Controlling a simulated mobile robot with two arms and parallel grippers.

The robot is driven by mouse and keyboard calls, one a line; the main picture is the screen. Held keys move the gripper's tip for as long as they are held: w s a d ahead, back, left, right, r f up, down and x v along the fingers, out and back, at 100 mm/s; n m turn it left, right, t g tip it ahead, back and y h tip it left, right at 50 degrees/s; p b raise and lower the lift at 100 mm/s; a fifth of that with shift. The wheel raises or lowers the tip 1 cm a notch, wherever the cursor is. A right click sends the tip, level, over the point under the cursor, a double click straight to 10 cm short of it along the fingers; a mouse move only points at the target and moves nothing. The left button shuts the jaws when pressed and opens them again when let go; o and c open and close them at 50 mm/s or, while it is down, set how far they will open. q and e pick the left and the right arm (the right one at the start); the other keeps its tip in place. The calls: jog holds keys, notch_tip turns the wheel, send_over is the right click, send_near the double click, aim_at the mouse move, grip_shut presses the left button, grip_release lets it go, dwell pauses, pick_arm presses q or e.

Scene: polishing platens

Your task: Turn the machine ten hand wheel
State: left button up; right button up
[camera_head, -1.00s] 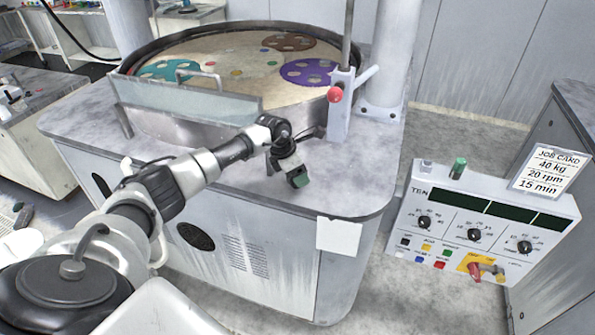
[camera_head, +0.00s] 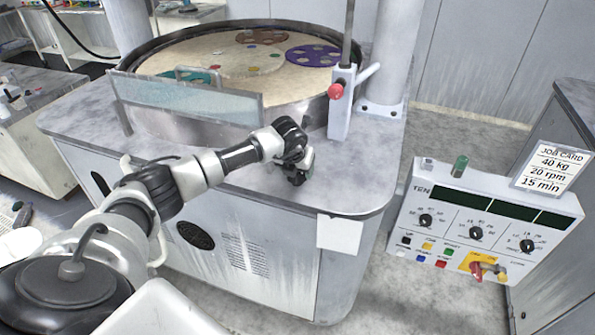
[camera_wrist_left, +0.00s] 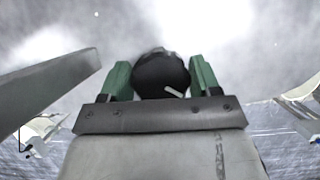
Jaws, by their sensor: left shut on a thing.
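Machine ten (camera_head: 210,225) is the grey polishing machine with a round platen table on top. Its control panel (camera_head: 455,188) is marked TEN. My left gripper (camera_head: 298,178) is low over the machine's top, near the front right corner. In the left wrist view its green fingers stand on either side of a round black hand wheel (camera_wrist_left: 160,76) with a short white mark, and are shut on it. My right gripper is not in view.
A clear splash guard (camera_head: 185,102) stands in front of the platen. A post with a red knob (camera_head: 335,91) rises behind my gripper. The job card (camera_head: 549,168) reads 40 kg, 20 rpm, 15 min. The machine's top right of my gripper is bare.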

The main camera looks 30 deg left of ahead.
pick_arm(q)
jog(key=n+y+b, duration=0.1)
jog(key=n+b, duration=0.1)
jog(key=n, duration=0.1)
jog(key=shift+f+n, duration=0.1)
jog(key=shift+n, duration=0.2)
jog(key=shift+a+n+g+y+b, duration=0.1)
jog(key=shift+n+g+y+b, duration=0.5)
jog(key=shift+n+b, duration=0.65)
jog(key=shift+n, duration=0.45)
jog(key=o, duration=0.9)
jog(key=shift+r, duration=0.25)
jog(key=b+v, duration=0.2)
jog(key=v, duration=0.8)
jog(key=shift+r, duration=0.3)
